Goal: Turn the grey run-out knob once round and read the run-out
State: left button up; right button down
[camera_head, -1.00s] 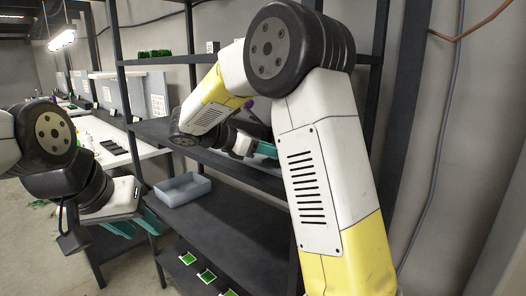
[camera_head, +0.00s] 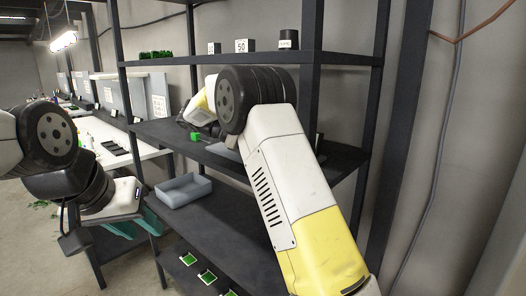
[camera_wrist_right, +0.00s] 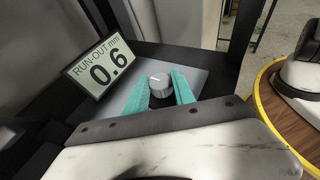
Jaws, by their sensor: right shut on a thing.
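The grey run-out knob (camera_wrist_right: 159,84), with a white pointer line, stands on a light grey plate (camera_wrist_right: 198,77) in the right wrist view. The teal fingers of my right gripper (camera_wrist_right: 160,94) sit on either side of it, shut on the knob. The display (camera_wrist_right: 100,66) beside it reads "RUN-OUT mm 0.6". In the head view my right arm hides the right gripper and the knob. My left gripper (camera_head: 133,228) hangs at the left in the head view, fingers apart and empty.
A dark shelf rack (camera_head: 230,220) fills the middle. It carries a grey bin (camera_head: 184,191), a green cube (camera_head: 195,137), and a box marked 50 (camera_head: 241,46) on the upper shelf. A round wooden surface with a yellow rim (camera_wrist_right: 266,98) lies at the right in the wrist view.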

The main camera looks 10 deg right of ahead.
dwell(0.3)
jog(key=c, duration=1)
grip_release()
jog(key=shift+c, duration=0.2)
jog(key=shift+v, duration=3.9)
jog(key=shift+a, duration=0.1)
